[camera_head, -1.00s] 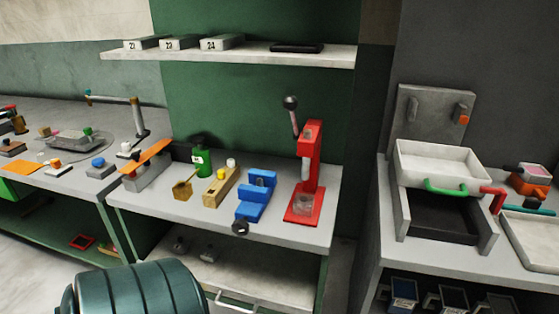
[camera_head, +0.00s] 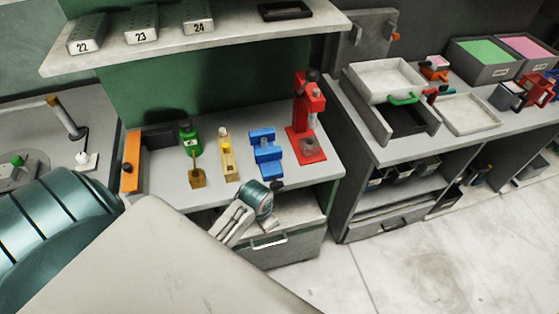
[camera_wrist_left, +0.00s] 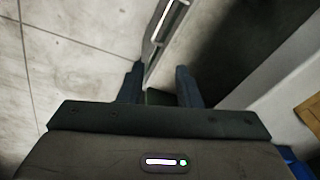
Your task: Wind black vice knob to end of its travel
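The blue vice (camera_head: 265,158) stands on the grey bench, between a wooden block and a red press. Its black knob (camera_head: 277,185) sticks out at the front edge of the bench. In the head view my left arm comes in from the left, and its grey and teal wrist links end just left of the knob, apart from it. The left gripper (camera_wrist_left: 159,88) is open and empty in the wrist view, above the floor and the drawer front. A blue edge, likely the vice (camera_wrist_left: 291,164), shows at that view's lower right. The knob is not visible there. My right gripper is out of view.
A drawer handle (camera_head: 268,243) lies below the bench front. A shelf (camera_head: 200,45) overhangs the back. The floor at right is clear.

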